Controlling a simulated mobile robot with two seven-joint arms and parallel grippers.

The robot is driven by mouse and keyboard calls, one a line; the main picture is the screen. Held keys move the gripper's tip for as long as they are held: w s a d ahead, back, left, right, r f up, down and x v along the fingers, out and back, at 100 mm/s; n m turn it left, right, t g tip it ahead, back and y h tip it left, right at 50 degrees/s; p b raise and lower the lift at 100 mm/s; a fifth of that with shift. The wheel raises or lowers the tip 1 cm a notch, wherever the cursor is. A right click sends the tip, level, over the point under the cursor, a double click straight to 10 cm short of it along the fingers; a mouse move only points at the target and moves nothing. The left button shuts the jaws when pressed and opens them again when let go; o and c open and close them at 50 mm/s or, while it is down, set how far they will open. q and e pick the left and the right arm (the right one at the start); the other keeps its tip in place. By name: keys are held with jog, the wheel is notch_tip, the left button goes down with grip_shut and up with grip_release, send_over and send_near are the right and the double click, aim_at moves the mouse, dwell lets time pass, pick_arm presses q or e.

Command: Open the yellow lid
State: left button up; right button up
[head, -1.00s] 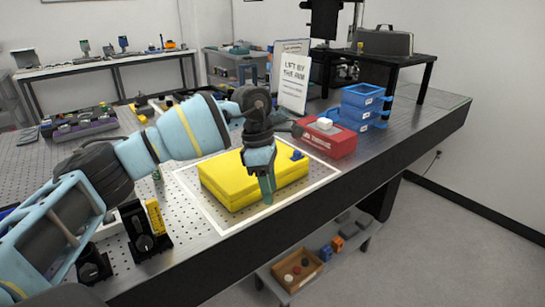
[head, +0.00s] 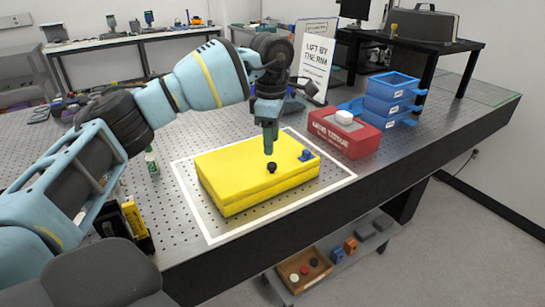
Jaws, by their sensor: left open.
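A yellow box with a flat yellow lid (head: 232,166) lies on the perforated metal table inside a white outlined rectangle. The lid is down on the box, with a thin seam along the front side. A small black knob (head: 271,168) stands on the lid, and a blue piece (head: 306,155) sits at its right end. My left gripper (head: 269,148) points down over the lid, just above and behind the black knob in the picture. It is open and holds nothing; I cannot tell whether it touches the lid. My right gripper is not in view.
A red box (head: 345,137) with a white piece on top stands right of the outline. A wooden tray (head: 303,270) sits on the low shelf.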

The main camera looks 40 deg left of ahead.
aim_at(272, 164)
pick_arm(q)
notch_tip(272, 164, down, 4)
jog(key=shift+w+f, duration=0.15)
jog(key=shift+f, duration=1)
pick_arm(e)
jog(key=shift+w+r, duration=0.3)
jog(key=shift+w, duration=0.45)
pick_arm(q)
jog(key=c, duration=0.9)
grip_shut()
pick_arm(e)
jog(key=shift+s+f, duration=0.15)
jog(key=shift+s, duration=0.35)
